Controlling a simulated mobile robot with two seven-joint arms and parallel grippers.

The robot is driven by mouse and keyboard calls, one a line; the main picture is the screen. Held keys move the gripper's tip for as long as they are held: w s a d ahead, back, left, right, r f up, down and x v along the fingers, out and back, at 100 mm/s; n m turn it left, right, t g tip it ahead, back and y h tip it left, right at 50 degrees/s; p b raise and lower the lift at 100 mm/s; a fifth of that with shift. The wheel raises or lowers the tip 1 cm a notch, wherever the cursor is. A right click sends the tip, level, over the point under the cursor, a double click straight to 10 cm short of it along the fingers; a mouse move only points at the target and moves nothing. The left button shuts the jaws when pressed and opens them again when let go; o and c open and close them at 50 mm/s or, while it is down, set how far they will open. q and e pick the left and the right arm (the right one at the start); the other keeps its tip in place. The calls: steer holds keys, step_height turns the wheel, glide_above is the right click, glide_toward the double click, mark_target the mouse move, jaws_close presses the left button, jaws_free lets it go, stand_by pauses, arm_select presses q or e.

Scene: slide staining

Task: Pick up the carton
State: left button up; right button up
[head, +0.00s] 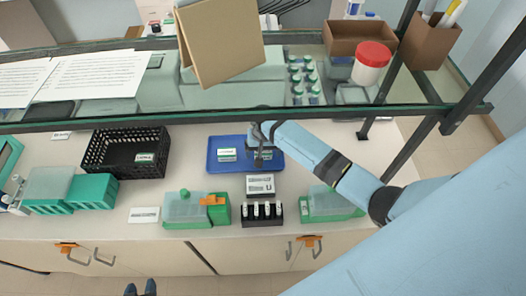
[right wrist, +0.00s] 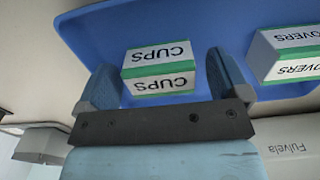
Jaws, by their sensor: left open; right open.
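In the right wrist view a white carton with green bands, marked CUPS (right wrist: 160,68), lies on a blue tray (right wrist: 95,35). A similar carton marked COVERS (right wrist: 290,52) lies to its right there. In the head view the tray (head: 245,169) holds the COVERS carton (head: 227,154) on the left and the CUPS carton (head: 264,155) on the right, partly hidden by my right gripper (head: 262,147). My right gripper (right wrist: 159,62) is open, its fingers on either side of the CUPS carton in the picture; contact cannot be told. My left gripper (head: 140,288) is open and empty at the bottom edge.
A black basket (head: 104,146) stands left of the tray. A white labelled box (head: 260,185), a black rack of vials (head: 262,216) and green-based containers (head: 187,210) stand in front. A glass shelf (head: 200,112) with bottles and a red-lidded jar (head: 371,63) overhangs behind.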

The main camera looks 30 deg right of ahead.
steer(key=c, duration=1)
